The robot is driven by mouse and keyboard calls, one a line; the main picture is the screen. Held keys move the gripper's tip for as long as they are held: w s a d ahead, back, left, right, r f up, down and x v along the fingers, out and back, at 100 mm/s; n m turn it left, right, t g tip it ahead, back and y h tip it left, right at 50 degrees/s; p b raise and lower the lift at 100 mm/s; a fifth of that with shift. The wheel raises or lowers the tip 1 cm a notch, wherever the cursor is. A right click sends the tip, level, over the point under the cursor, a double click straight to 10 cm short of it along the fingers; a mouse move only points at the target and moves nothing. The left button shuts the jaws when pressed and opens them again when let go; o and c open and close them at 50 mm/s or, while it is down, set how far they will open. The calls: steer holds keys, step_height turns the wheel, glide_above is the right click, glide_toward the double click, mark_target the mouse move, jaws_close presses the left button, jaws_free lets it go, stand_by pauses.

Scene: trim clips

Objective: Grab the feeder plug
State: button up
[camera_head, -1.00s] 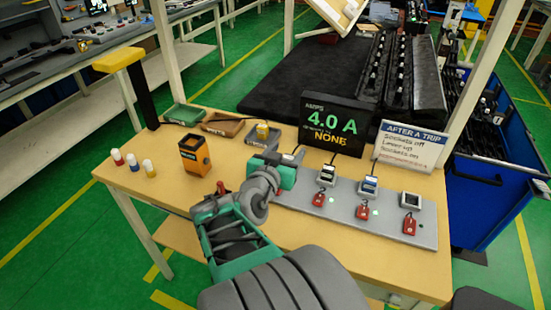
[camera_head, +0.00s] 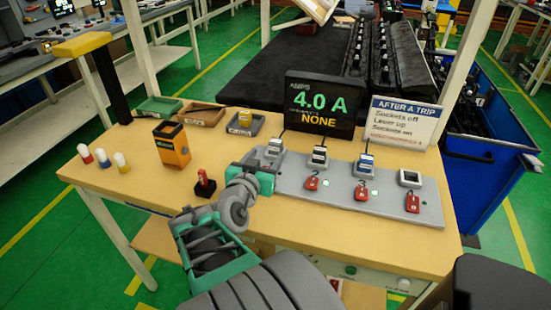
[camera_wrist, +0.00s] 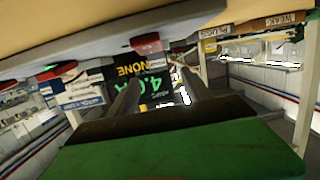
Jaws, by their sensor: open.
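A strip (camera_head: 340,190) on the bench holds a row of sockets. A pale plug (camera_head: 273,148) stands at its left end, a dark-and-white plug (camera_head: 319,155) beside it, then a blue-topped plug (camera_head: 365,161). The rightmost socket (camera_head: 410,177) looks empty. Labels are too small to read, so I cannot tell which is the feeder plug. My gripper (camera_head: 264,176) is open at the strip's left end, just on the near side of the pale plug. In the wrist view its two fingers (camera_wrist: 162,92) point towards the display, with no plug clearly between them.
A separate red lever (camera_head: 205,183) and an orange-black box (camera_head: 172,145) stand left of my gripper. The display (camera_head: 322,103) and a white sign (camera_head: 402,122) stand behind. A grey tray (camera_head: 232,129) holds a yellow piece.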

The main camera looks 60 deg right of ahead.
mark_target(274, 145)
steer(key=p+x, duration=0.1)
steer(key=x, duration=0.7)
steer(key=shift+s+r, duration=0.1)
steer(key=shift+c, duration=0.6)
jaws_close()
